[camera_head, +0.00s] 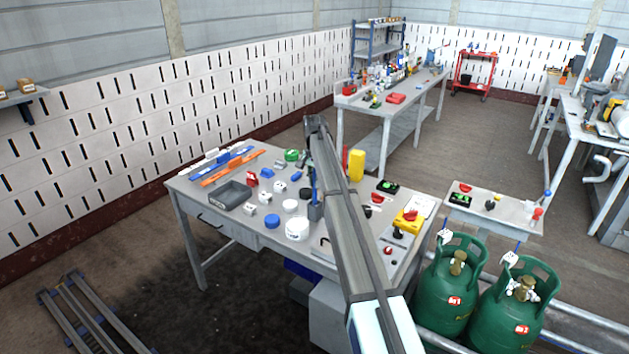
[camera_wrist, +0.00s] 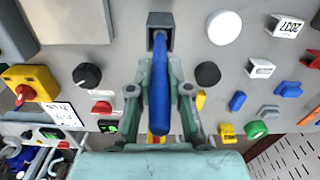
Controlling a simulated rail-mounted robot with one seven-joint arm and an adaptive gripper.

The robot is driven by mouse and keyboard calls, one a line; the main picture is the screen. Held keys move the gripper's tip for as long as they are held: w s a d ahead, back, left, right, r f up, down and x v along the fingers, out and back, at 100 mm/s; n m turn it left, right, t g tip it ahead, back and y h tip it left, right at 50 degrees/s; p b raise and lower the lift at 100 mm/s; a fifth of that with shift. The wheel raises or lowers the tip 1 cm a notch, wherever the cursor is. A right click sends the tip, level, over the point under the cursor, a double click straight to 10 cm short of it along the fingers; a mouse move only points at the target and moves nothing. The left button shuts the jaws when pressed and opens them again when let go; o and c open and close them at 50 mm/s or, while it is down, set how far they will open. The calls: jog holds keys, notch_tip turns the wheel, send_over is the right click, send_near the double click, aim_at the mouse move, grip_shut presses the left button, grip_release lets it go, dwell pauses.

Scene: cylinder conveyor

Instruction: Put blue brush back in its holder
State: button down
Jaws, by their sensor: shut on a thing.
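The blue brush (camera_wrist: 160,95) lies between the fingers of my gripper (camera_wrist: 160,90) in the wrist view, and the gripper is shut on it. The brush's far end meets the mouth of a small dark grey square holder (camera_wrist: 160,20). I cannot tell how deep it sits inside. In the head view the blue brush (camera_head: 313,180) stands roughly upright directly above the grey holder (camera_head: 315,211) on the workbench. My arm covers the gripper in the head view.
The workbench (camera_head: 262,233) is crowded. A white round container (camera_head: 297,229) stands just left of the holder, and a grey tray (camera_head: 230,195) lies farther left. A yellow block (camera_head: 356,165) stands behind. Green gas cylinders (camera_head: 452,280) stand at the right front.

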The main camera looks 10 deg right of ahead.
jog(key=c, duration=1)
grip_release()
